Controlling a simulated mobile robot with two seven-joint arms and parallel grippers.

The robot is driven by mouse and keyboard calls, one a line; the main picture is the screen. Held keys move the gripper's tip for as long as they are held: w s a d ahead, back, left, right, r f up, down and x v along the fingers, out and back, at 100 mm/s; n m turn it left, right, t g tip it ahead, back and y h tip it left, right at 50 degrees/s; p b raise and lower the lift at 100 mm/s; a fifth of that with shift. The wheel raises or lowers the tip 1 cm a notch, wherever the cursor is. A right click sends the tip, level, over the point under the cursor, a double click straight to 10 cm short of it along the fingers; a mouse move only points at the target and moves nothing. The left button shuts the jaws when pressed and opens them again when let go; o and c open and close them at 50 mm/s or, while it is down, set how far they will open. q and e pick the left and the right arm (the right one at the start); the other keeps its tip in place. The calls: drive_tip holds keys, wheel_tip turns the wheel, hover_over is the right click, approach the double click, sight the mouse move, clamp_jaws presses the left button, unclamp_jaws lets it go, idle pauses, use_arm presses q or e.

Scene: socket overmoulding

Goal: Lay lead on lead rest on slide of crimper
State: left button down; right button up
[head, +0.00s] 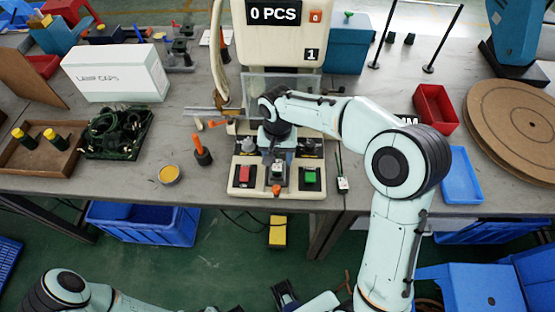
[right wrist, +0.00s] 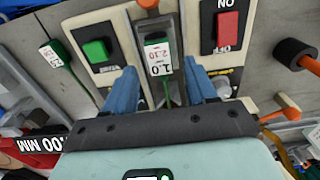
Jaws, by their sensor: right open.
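The crimper (head: 243,190) stands at the middle of the bench, with a red and a green button on its front. A lead with a green end and a white label (right wrist: 158,58) lies along the slide between the buttons; its label also shows in the head view (head: 278,178). Its green wire runs back between the fingers. My right gripper (right wrist: 162,80) is open, its blue fingers either side of the lead and apart from it. In the head view the right gripper (head: 278,157) is over the slide. I cannot tell the lead rest apart.
A second labelled lead (head: 342,183) lies right of the crimper. An orange-handled tool (head: 202,152) stands to its left, near a yellow pot (head: 170,174). A red bin (head: 435,108) and a blue tray (head: 461,176) are at the right.

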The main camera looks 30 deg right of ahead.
use_arm(q)
drive_tip(key=shift+w+r+p, duration=0.25)
drive_tip(key=shift+r+p, duration=0.3)
drive_tip(key=shift+r, duration=0.15)
use_arm(e)
wheel_tip(320, 180, up, 9)
